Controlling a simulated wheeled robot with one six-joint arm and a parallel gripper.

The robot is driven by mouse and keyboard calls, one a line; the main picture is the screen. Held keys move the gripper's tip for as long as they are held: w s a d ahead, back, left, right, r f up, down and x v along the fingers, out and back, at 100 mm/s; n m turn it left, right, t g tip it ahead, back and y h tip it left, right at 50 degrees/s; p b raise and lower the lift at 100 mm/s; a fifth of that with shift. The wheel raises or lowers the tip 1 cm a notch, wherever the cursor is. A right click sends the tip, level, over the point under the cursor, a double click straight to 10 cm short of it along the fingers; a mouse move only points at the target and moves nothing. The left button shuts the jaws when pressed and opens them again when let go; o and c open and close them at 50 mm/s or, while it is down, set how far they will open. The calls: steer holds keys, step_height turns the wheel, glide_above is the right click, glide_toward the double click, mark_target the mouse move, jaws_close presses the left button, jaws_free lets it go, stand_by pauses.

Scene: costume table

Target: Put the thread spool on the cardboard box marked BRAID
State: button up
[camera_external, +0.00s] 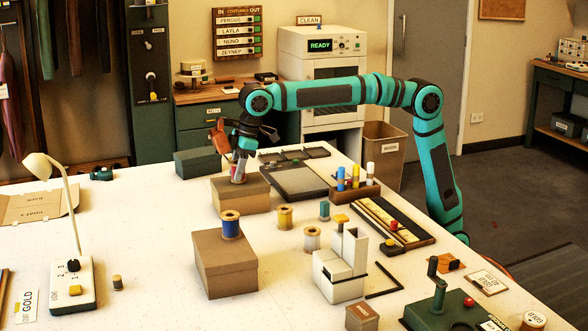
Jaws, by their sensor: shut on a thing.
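My gripper (241,166) points down over the rear cardboard box (241,199), left of the table's middle. It is shut on a small thread spool (237,177) with a bit of red showing; the fingers hide much of it. The spool is at the box's top; I cannot tell if it touches it. A nearer cardboard box (226,268) has a spool with blue thread (230,226) standing on it. No BRAID marking is readable on either box from this side.
A gold spool (285,217), a cream spool (312,239) and a small teal one (324,211) stand right of the boxes. A dark green box (198,163) lies behind. A white block-like device (341,267) and a lamp (69,280) stand nearer. The left tabletop has free room.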

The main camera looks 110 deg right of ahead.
steer(key=shift+f, duration=0.15)
steer(key=o, duration=1)
steer(key=v, duration=1.1)
steer(key=s+a+r+t, duration=0.1)
steer(key=s+r+t, duration=0.35)
steer(key=s, duration=0.75)
steer(key=s+f+t, duration=0.2)
steer(key=s+t, duration=0.1)
steer(key=s, duration=0.8)
steer(key=s+a+f+t, duration=0.1)
steer(key=s+f+t, duration=0.2)
steer(key=s, duration=0.8)
steer(key=s+a+f+t, duration=0.1)
steer(key=s+f+t, duration=0.1)
steer(key=s, duration=0.8)
steer(key=shift+s+f+t, duration=0.25)
steer(key=shift+s+t, duration=0.15)
steer(key=shift+t, duration=0.35)
